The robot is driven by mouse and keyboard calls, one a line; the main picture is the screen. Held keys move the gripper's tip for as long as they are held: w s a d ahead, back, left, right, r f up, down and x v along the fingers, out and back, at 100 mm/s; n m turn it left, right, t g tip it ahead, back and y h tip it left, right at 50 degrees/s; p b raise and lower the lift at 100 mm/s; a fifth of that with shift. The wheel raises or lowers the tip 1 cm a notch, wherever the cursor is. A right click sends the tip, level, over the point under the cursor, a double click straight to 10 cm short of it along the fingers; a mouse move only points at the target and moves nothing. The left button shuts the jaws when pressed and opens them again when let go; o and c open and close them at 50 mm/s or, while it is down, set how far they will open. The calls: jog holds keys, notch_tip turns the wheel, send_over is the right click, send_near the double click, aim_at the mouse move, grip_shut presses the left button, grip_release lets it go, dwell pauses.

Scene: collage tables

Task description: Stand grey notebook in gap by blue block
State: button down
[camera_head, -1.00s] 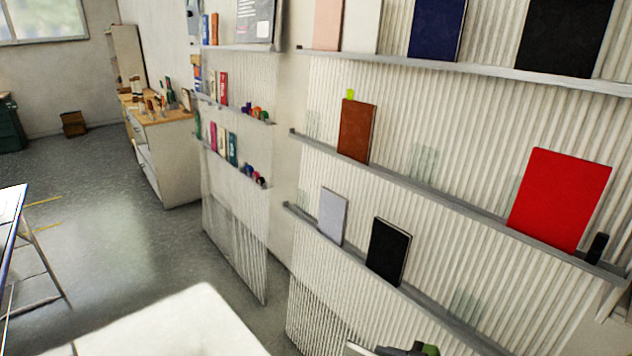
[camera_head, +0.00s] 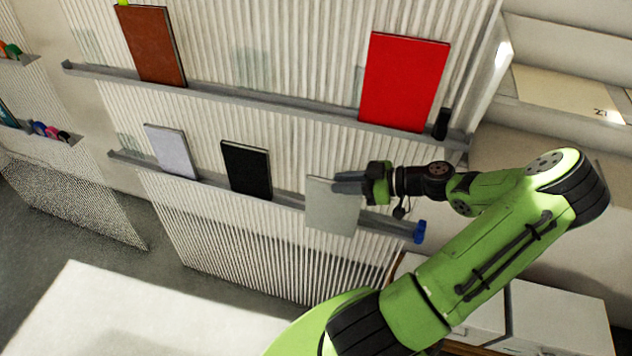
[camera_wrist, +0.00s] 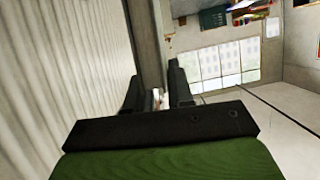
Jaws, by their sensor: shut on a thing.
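The grey notebook (camera_head: 331,212) is upright and slightly tilted in the head view, in front of the lower ledge (camera_head: 287,198). Its lower part covers the ledge, and its bottom edge shows below the ledge line. I cannot tell whether it touches the ledge. My gripper (camera_head: 340,183) is shut on its upper right side. The blue block (camera_head: 420,232) stands at the ledge's right end, to the right of the notebook and apart from it. In the wrist view, my gripper (camera_wrist: 157,82) has a thin pale edge between its fingers, most of it hidden.
A black notebook (camera_head: 246,170) and a lavender notebook (camera_head: 171,151) stand on the lower ledge to the left. A red notebook (camera_head: 404,82), a black block (camera_head: 441,124) and a brown notebook (camera_head: 153,45) stand on the ledge above. A white table (camera_head: 120,310) is at the lower left.

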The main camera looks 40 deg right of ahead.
jog(key=shift+s+d+r, duration=0.1)
jog(key=shift+s+d, duration=0.05)
jog(key=shift+d, duration=0.2)
jog(key=shift+w+d+f, duration=0.25)
jog(key=shift+w+d, duration=0.85)
jog(key=shift+d, duration=0.2)
jog(key=shift+w+d+f, duration=0.2)
jog(key=shift+w+d, duration=0.85)
jog(key=shift+d, duration=0.25)
jog(key=shift+b, duration=0.35)
jog(key=shift+a+f+b, duration=0.1)
jog(key=shift+f+b, duration=0.45)
jog(key=shift+b, duration=0.15)
